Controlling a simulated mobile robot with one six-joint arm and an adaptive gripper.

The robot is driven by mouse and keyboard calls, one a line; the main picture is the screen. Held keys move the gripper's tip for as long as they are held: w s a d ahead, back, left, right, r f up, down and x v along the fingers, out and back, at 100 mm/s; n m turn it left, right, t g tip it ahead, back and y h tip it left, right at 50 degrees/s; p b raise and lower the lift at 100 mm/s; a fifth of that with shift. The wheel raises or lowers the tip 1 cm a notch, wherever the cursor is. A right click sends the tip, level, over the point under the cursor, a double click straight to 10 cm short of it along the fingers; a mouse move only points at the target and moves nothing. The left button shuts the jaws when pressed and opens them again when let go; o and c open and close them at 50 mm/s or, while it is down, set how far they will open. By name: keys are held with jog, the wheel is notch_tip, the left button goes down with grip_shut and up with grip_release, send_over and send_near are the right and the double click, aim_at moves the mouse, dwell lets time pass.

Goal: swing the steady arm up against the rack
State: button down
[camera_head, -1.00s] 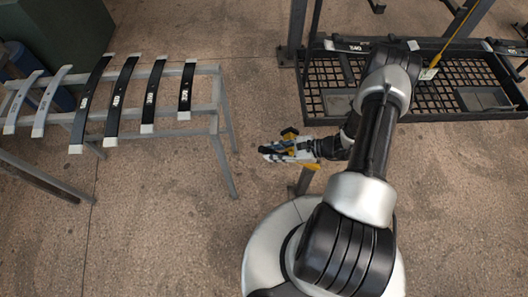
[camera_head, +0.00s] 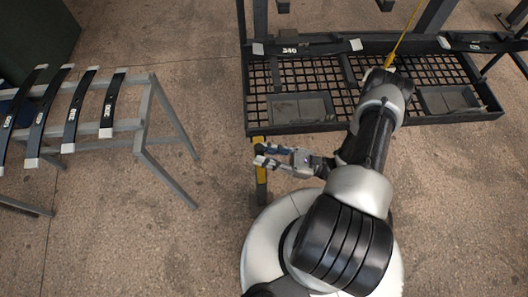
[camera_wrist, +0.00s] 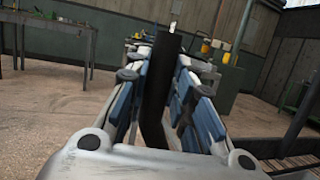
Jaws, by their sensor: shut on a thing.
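My gripper (camera_head: 266,158) is out to the left of my base, shut on the steady arm. The steady arm (camera_head: 261,176) is a dark bar with a yellow part; in the head view it runs just in front of the rack's near left corner. In the wrist view the dark bar (camera_wrist: 158,95) stands between the blue-padded fingers, slightly tilted. The fingers hide part of it, and I cannot tell where it joins the rack. The rack (camera_head: 380,127) is a dark frame with a mesh tray.
A spring labelled 340 (camera_head: 300,48) lies across the rack's back. A grey stand (camera_head: 152,115) with several dark springs is at the left. A yellow cord (camera_head: 405,32) hangs over the rack. Floor between stand and rack is clear.

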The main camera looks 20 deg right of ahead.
jog(key=shift+s+d+f, duration=0.1)
jog(key=shift+d, duration=0.25)
jog(key=c, duration=1.8)
grip_release()
jog(key=shift+d, duration=0.1)
jog(key=shift+o, duration=1)
jog(key=shift+s+d, duration=0.1)
jog(key=shift+d, duration=0.05)
jog(key=shift+o, duration=1.2)
jog(key=v, duration=1.2)
jog(key=shift+f, duration=0.2)
jog(key=shift+r, duration=0.1)
